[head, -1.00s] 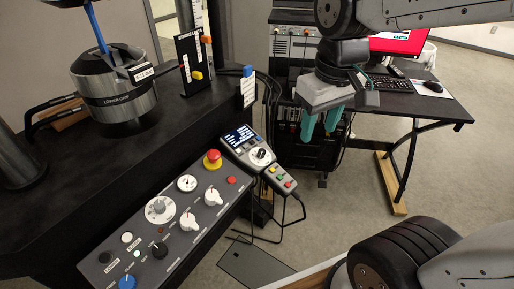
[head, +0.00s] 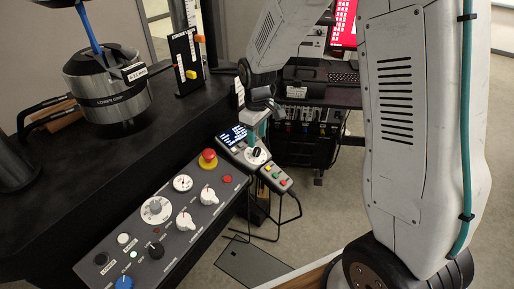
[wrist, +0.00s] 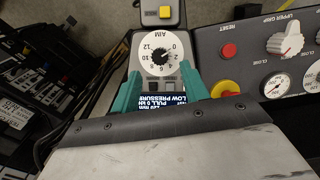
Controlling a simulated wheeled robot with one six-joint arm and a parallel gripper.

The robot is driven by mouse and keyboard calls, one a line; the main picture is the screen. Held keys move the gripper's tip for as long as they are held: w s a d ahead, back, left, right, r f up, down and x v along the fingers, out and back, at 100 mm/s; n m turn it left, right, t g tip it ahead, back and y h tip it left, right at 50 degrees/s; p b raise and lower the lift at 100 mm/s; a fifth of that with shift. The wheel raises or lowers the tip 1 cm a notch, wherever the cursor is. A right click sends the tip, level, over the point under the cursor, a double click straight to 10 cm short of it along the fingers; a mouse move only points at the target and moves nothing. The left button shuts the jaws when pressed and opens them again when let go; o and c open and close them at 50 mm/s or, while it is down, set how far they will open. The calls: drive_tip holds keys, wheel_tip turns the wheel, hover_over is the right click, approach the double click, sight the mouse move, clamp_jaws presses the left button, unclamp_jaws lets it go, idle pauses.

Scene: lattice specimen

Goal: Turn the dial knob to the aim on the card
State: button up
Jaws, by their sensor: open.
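The dial knob (wrist: 159,55) is black and sits in a white round dial marked with numbers, with the word AIM beside it. It is on a small grey control unit, and it also shows in the head view (head: 258,153). Its exact pointer setting is too small to read. My gripper (wrist: 161,76) is open and empty, its teal fingers spread on either side of the dial's near edge in the wrist view. In the head view the gripper is over the unit, close to the dial. A white card (head: 239,94) stands behind; its marks are unreadable.
A display (head: 233,135) lies beside the dial. A larger panel with a red stop button (head: 207,160) and white knobs (head: 208,196) is alongside. A small box with coloured buttons (head: 275,177) sits beyond the dial. A black bench carries a metal cylinder (head: 107,95).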

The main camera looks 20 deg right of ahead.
sight(257, 149)
wheel_tip(257, 149, down, 6)
drive_tip(key=shift+r, duration=0.15)
clamp_jaws()
